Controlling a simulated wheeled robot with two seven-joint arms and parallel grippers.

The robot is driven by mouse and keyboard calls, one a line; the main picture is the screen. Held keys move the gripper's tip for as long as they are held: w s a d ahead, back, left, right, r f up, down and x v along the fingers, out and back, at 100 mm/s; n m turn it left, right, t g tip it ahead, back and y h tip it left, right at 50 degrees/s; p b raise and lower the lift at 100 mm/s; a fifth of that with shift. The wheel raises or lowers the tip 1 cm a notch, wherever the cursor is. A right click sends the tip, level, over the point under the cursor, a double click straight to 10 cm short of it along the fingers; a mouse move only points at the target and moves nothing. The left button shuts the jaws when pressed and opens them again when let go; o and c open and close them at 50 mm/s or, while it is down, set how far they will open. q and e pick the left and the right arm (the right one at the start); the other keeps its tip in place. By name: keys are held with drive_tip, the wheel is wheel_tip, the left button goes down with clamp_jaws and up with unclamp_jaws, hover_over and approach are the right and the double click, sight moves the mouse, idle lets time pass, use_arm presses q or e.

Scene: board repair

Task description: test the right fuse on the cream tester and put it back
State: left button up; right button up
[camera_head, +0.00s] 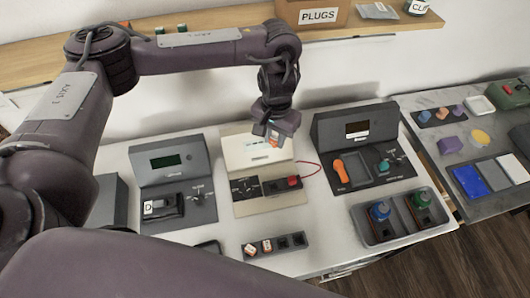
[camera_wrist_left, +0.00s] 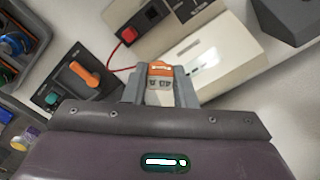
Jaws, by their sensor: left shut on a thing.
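My left gripper (camera_head: 274,132) is in the air in front of the cream tester's upper housing. In the left wrist view it (camera_wrist_left: 160,82) is shut on a fuse (camera_wrist_left: 160,72) with an orange end and a pale, marked body. The cream tester (camera_head: 258,148) stands at mid-bench, and its housing shows beyond the fuse in the left wrist view (camera_wrist_left: 205,62). Its lower panel has a red part (camera_head: 293,181) with a red wire. A dark fuse strip (camera_head: 275,246) at the bench front holds two pale fuses on its left; its two right slots look empty. My right gripper is not seen.
A dark tester with a green screen (camera_head: 166,162) stands left of the cream one. Another with an orange lever (camera_head: 340,171) stands right. A grey tray (camera_head: 373,238) with blue and green-topped items sits front right. A PLUGS box (camera_head: 318,16) is on the shelf.

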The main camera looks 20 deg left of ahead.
use_arm(q)
drive_tip(key=f, duration=0.2)
drive_tip(key=d+f, duration=0.1)
drive_tip(key=shift+s+f, duration=0.15)
drive_tip(key=shift+s, duration=0.2)
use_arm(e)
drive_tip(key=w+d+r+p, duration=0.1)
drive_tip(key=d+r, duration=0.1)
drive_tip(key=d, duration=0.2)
use_arm(q)
drive_tip(key=f+b, duration=0.1)
drive_tip(key=f, duration=0.2)
drive_tip(key=s+f+b, duration=0.1)
drive_tip(key=f+b, duration=0.1)
drive_tip(key=f, duration=0.2)
drive_tip(key=s+f+b, duration=0.1)
drive_tip(key=f+b, duration=0.1)
drive_tip(key=f, duration=0.2)
drive_tip(key=shift+s+d, duration=0.25)
drive_tip(key=shift+d, duration=0.05)
drive_tip(key=shift+f, duration=0.65)
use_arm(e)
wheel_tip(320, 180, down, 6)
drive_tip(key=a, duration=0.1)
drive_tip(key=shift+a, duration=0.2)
